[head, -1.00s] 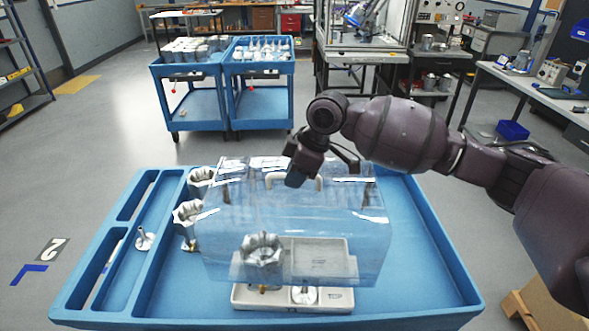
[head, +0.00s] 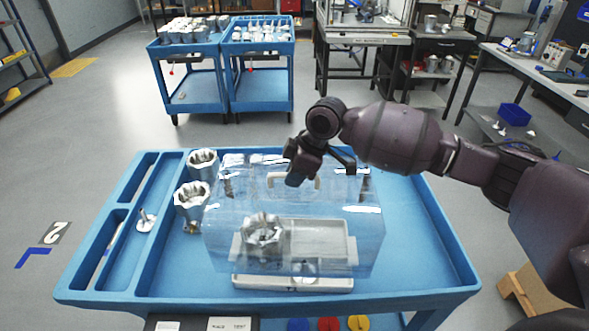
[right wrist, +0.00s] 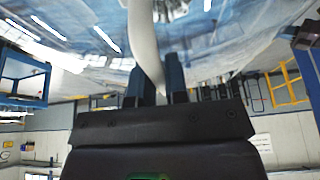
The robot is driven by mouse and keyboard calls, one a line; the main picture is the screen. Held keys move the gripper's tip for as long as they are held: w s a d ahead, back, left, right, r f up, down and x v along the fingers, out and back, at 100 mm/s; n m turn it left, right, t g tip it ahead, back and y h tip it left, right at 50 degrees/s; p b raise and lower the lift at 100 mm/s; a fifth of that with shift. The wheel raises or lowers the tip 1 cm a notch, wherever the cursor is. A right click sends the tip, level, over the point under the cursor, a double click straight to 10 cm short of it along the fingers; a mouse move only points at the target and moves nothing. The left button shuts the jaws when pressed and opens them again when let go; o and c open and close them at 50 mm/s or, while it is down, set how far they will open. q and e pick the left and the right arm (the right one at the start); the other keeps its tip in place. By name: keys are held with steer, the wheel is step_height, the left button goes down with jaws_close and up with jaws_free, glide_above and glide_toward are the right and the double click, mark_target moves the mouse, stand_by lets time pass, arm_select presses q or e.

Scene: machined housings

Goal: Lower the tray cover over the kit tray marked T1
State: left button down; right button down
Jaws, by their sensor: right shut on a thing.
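The tray cover (head: 345,225) is a clear box with a pale handle on top, over the blue cart. My right gripper (head: 296,178) is shut on this handle, and the right wrist view shows the pale handle bar (right wrist: 145,45) at the fingers (right wrist: 158,82). The pale kit tray (head: 292,284) lies on the cart below the cover; its front edge shows under the cover's lower edge. A metal housing (head: 263,232) shows through the clear wall. The cover appears to hang above the tray, but the gap is hard to judge. No T1 mark is legible. My left gripper is out of view.
The blue cart (head: 400,285) has a raised rim. Two metal housings (head: 203,163) (head: 191,200) stand close to the cover's left side. A small metal part (head: 146,221) lies in the left compartment. The cart's right side is clear. Other loaded carts (head: 260,60) stand behind.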

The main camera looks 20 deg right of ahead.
mark_target(294, 194)
steer(key=shift+f+b, duration=0.7)
steer(key=shift+f, duration=2.3)
arm_select(q)
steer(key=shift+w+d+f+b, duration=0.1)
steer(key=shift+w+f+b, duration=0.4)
steer(key=shift+b, duration=0.05)
arm_select(e)
steer(key=shift+f, duration=2.2)
steer(key=c, duration=1.1)
jaws_free()
steer(key=shift+o, duration=0.2)
steer(key=v, duration=1)
steer(key=shift+d+r, duration=0.1)
steer(key=shift+r, duration=0.3)
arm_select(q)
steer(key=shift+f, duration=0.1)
